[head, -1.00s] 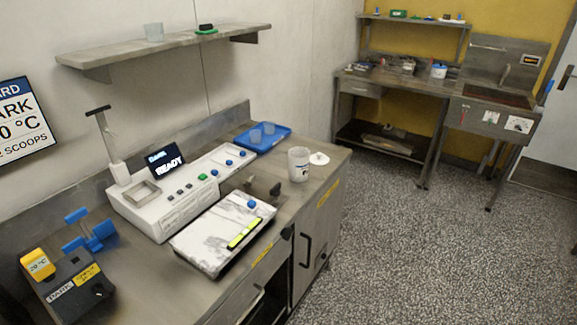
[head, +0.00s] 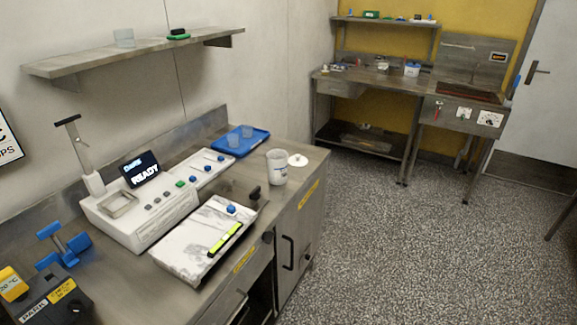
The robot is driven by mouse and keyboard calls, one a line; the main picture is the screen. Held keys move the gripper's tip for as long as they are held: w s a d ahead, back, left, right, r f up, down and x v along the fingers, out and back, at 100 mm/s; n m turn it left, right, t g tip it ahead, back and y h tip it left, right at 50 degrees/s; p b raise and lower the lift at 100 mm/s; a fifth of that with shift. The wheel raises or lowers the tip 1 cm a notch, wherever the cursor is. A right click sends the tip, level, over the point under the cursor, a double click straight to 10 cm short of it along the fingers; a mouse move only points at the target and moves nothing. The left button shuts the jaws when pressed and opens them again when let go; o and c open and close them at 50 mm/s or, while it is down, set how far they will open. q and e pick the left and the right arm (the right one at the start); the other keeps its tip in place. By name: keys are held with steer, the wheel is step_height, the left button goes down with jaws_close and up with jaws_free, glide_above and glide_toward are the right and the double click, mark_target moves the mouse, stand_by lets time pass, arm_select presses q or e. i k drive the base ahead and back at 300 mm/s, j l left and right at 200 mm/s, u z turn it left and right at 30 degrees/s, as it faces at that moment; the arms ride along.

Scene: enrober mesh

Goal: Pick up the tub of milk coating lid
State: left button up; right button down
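A white round lid (head: 298,160) with a small knob lies flat on the steel counter, near its far right corner. A whitish open tub (head: 277,167) with a dark printed label stands upright just left of the lid. The label is too small to read, so I cannot tell whether it says milk coating. Neither of my grippers is in view.
A white machine (head: 150,205) with a READY screen, a white slab-like unit (head: 185,250) and a blue tray (head: 222,148) with clear cups share the counter. A wall shelf (head: 130,55) hangs above. Speckled floor (head: 400,260) is clear to the right. A far bench (head: 365,84) holds another tub (head: 412,69).

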mark_target(298, 160)
steer(key=i+l+u, duration=0.1)
steer(key=u, duration=0.35)
steer(key=l+u, duration=0.3)
steer(key=u, duration=0.15)
steer(key=i+l+u, duration=0.1)
steer(key=l+u, duration=0.2)
steer(key=u, duration=0.15)
